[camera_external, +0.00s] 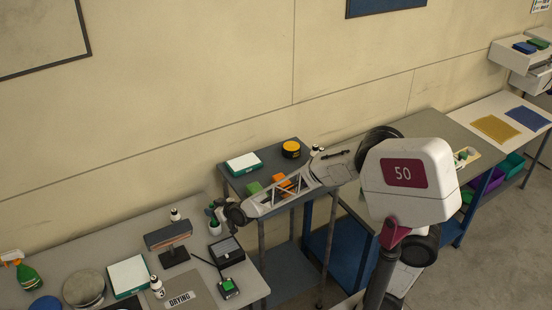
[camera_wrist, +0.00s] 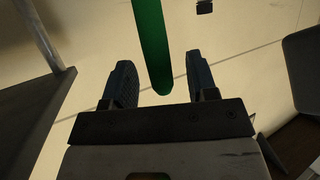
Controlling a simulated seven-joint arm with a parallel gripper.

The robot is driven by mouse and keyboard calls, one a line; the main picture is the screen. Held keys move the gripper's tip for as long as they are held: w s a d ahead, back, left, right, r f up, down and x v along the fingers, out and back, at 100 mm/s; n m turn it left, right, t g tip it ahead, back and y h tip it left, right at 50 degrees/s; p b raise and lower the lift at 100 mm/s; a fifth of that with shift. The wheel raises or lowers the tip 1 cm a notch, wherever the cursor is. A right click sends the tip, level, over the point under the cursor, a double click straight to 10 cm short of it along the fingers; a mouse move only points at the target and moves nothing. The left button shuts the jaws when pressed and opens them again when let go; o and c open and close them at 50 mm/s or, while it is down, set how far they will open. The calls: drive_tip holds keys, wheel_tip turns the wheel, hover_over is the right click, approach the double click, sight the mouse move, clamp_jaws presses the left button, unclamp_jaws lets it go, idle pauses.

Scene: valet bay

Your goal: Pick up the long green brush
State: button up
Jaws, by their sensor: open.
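A long green rod, which looks like the handle of the long green brush (camera_wrist: 153,40), shows in the wrist view. It runs down from the top edge, and its rounded near end lies between the two fingers in the picture. My gripper (camera_wrist: 158,58) is open, with a gap on each side of the rod; I cannot tell its depth. In the external view my gripper (camera_external: 226,211) is beside a small white cup (camera_external: 215,228) with small green items at its top, on the grey table (camera_external: 195,293). The brush's bristles are not visible.
A lamp-like stand (camera_external: 172,250), a black box (camera_external: 227,251) and a green-topped block (camera_external: 228,287) are close by. A white bottle (camera_external: 175,214) stands behind. A darker side table (camera_external: 236,184) holds green and orange blocks. A green spray bottle (camera_external: 29,274) is far left.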

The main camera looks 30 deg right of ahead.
drive_tip(key=shift+w+a+f, duration=0.15)
drive_tip(key=shift+w+f, duration=0.05)
drive_tip(key=shift+w, duration=0.2)
idle(0.3)
clamp_jaws()
